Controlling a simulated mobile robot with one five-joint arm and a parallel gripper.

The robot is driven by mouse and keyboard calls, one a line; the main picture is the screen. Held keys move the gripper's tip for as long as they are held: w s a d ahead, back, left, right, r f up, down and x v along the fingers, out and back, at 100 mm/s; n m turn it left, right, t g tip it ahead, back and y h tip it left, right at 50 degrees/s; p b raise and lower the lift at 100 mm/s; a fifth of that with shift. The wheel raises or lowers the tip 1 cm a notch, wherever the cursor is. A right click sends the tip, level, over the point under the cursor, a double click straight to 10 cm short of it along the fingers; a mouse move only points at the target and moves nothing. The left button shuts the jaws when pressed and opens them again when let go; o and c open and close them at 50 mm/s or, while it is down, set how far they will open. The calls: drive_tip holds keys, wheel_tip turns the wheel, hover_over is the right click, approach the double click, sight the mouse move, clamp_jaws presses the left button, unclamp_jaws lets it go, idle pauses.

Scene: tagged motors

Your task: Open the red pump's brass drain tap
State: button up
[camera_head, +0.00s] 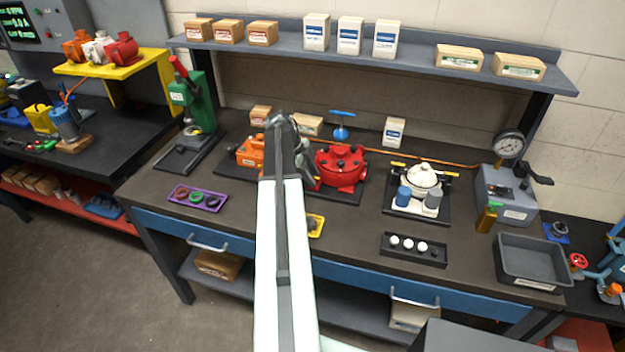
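The red pump (340,168) sits on a dark base plate on the workbench, just right of my arm's far end. It has a round lid with several dark knobs. I cannot make out its brass drain tap; my arm covers the pump's left side. My gripper (303,165) is at the far end of my pale arm, beside the pump's left edge. Its fingers are too small and dark to tell whether they are open or shut, or whether they touch the pump.
An orange pump (250,152) stands left of my arm, and a white pump (424,178) stands right of the red one. A yellow tray (315,224), black tray (413,250) and purple tray (197,198) lie in front. A shelf (400,62) with boxes overhangs the back.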

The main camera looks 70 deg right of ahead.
clamp_jaws()
drive_tip(key=shift+n, duration=0.4)
drive_tip(key=n, duration=0.2)
drive_tip(key=n+t+h, duration=0.1)
drive_tip(key=shift+s+a+r+n+h, duration=0.1)
drive_tip(key=shift+s+a+n+h, duration=0.1)
drive_tip(key=shift+n+h, duration=0.15)
drive_tip(key=n+t, duration=0.2)
drive_tip(key=n, duration=0.2)
drive_tip(key=shift+s+n+h, duration=0.1)
drive_tip(key=shift+n+h, duration=0.25)
drive_tip(key=n+t, duration=0.2)
drive_tip(key=n, duration=0.2)
drive_tip(key=shift+s+d, duration=0.1)
drive_tip(key=n, duration=0.2)
drive_tip(key=n+t, duration=0.1)
drive_tip(key=n, duration=0.1)
drive_tip(key=shift+s+n+t, duration=0.1)
drive_tip(key=shift+n+t, duration=0.2)
